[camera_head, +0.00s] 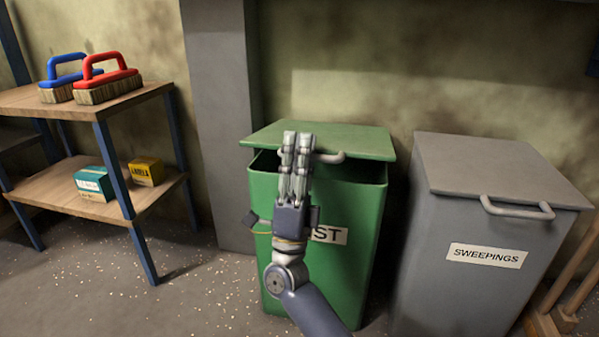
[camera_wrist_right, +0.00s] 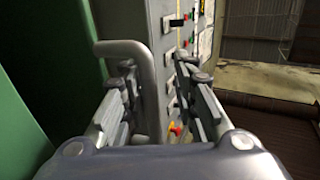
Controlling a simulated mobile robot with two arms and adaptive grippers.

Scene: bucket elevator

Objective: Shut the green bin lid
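The green bin (camera_head: 360,215) stands on the floor against the wall, with a partly hidden white label ending in "ST". Its green lid (camera_head: 345,136) is slightly raised, with a dark gap under its front edge. The lid's grey bar handle (camera_head: 328,157) is on the front edge; the handle also shows in the right wrist view (camera_wrist_right: 146,75). My right gripper (camera_head: 298,140) is at the left part of this handle. In the wrist view its fingers are apart, with the handle bar between them nearer the left finger. I cannot tell whether they touch. My left gripper is out of view.
A grey bin (camera_head: 450,225) labelled "SWEEPINGS" stands close on the right, its lid shut. A wooden shelf (camera_head: 140,107) on the left holds a blue brush (camera_head: 62,77), a red brush (camera_head: 105,80) and two small boxes below. Speckled floor is clear between shelf and bin.

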